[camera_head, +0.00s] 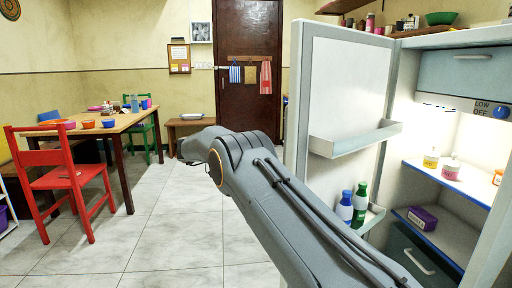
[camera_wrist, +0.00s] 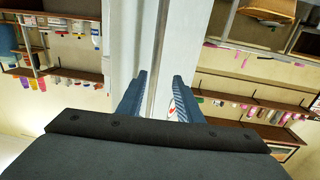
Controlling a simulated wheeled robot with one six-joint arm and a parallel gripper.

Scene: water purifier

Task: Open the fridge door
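The fridge (camera_head: 433,82) stands at the right in the head view. Its white door (camera_head: 347,98) is swung wide open to the left, showing the inner face with a shelf bin. Blue and green bottles (camera_head: 352,205) stand low in the door. My arm reaches forward left of the door, and my gripper is hidden in that view. In the wrist view my gripper (camera_wrist: 160,82) has its two blue fingers apart. A pale upright panel (camera_wrist: 130,40), possibly the door, lies beyond and between the fingers. I cannot tell whether they touch it.
Inside the lit fridge are shelves (camera_head: 450,182), small bottles and a purple box (camera_head: 422,217). A red chair (camera_head: 66,180) and a wooden table (camera_head: 110,125) stand at the left. A low bench (camera_head: 190,122) is at the back. The tiled floor (camera_head: 175,225) between is clear.

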